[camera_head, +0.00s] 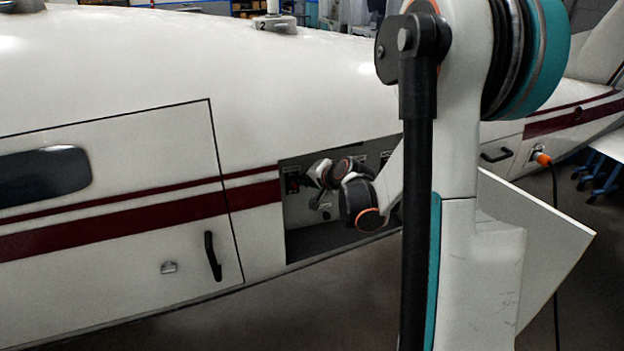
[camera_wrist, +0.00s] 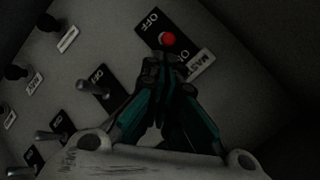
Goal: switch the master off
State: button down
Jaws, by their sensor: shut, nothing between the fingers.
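The master switch (camera_wrist: 168,39) has a round red tip and sits on a black plate lettered OFF, with part of a second word beginning with O, and a MAST label beside it. The base of its lever is hidden, so I cannot tell which way it is set. My gripper (camera_wrist: 163,70) has teal fingers, shut and empty. The fingertips are right at the switch in the wrist view, just below the red tip; I cannot tell whether they touch it. In the head view my gripper (camera_head: 318,188) reaches into the open panel recess (camera_head: 300,246), and hides part of it.
Several other toggle switches stand left of my gripper in the wrist view, the nearest a metal lever (camera_wrist: 90,87) on a black plate. The recess is in the white fuselage (camera_head: 300,100). An open white hatch door (camera_head: 545,240) hangs right of my arm. An orange plug (camera_head: 543,159) is farther right.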

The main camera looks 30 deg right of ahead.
jog(key=shift+w+f, duration=0.1)
jog(key=shift+w, duration=0.05)
jog(key=shift+f+b, duration=0.2)
jog(key=shift+b, duration=0.35)
jog(key=shift+s+a+f+t+h+b, duration=0.15)
jog(key=shift+s+f+t+b, duration=0.15)
jog(key=shift+t+b, duration=0.6)
jog(key=shift+s+f+t+h+b, duration=0.2)
jog(key=shift+t+b, duration=0.3)
jog(key=shift+b, duration=0.7)
jog(key=shift+s+a+f+b, duration=0.15)
jog(key=shift+f+b, duration=0.35)
jog(key=shift+b, duration=0.55)
jog(key=shift+s+f+b, duration=0.25)
jog(key=shift+f+b, duration=0.35)
jog(key=shift+b, duration=0.25)
